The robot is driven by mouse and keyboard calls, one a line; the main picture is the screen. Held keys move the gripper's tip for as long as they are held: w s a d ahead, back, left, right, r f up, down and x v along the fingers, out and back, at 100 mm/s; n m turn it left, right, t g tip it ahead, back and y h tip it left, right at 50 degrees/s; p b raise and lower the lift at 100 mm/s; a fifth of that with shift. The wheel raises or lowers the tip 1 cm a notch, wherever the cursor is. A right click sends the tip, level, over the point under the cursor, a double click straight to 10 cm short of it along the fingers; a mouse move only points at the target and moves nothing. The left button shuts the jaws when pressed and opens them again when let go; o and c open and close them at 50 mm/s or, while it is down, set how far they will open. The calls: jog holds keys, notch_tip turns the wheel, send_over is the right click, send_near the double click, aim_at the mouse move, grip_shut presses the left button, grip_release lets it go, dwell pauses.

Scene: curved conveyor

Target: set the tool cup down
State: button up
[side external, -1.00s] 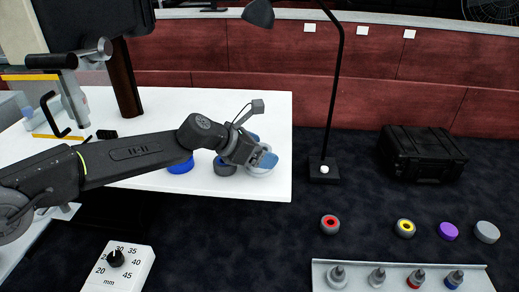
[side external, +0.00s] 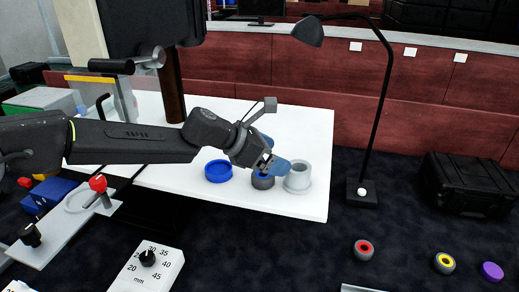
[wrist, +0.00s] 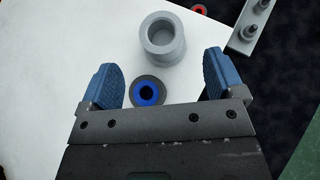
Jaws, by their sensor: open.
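A light grey round cup (side external: 298,179) with a wide base stands upright on the white table near its right edge. It also shows in the wrist view (wrist: 163,42), hollow and apparently empty, beyond my fingertips. My gripper (side external: 272,157) is open, and its blue fingers are apart with nothing held between them. In the wrist view my gripper (wrist: 160,65) has the cup ahead of it and clear of both fingers. A dark grey ring with a blue centre (wrist: 149,92) lies between the fingers in that view, on the table below.
A blue round piece (side external: 218,171) lies left of the dark ring on the white table (side external: 230,198). A black lamp (side external: 372,115) stands right of the table. Red-centred (side external: 364,250) and yellow-centred (side external: 444,263) rings and a black case (side external: 470,182) lie farther right.

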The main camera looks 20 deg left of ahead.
jog(key=shift+v, duration=1.8)
jog(key=s+a+r+m+y, duration=0.2)
jog(key=s+a+r+m, duration=0.7)
jog(key=s+a+m, duration=0.4)
jog(key=s+a+f+m+y, duration=0.3)
jog(key=s+a+m, duration=0.3)
jog(key=s+a, duration=0.3)
jog(key=s+a+f+m+y, duration=0.3)
jog(key=s+a, duration=0.6)
jog(key=s, duration=0.4)
jog(key=m+y, duration=0.1)
jog(key=m, duration=0.1)
jog(key=shift+f+m+g, duration=0.25)
jog(key=shift+m+g, duration=0.05)
jog(key=shift+m, duration=0.1)
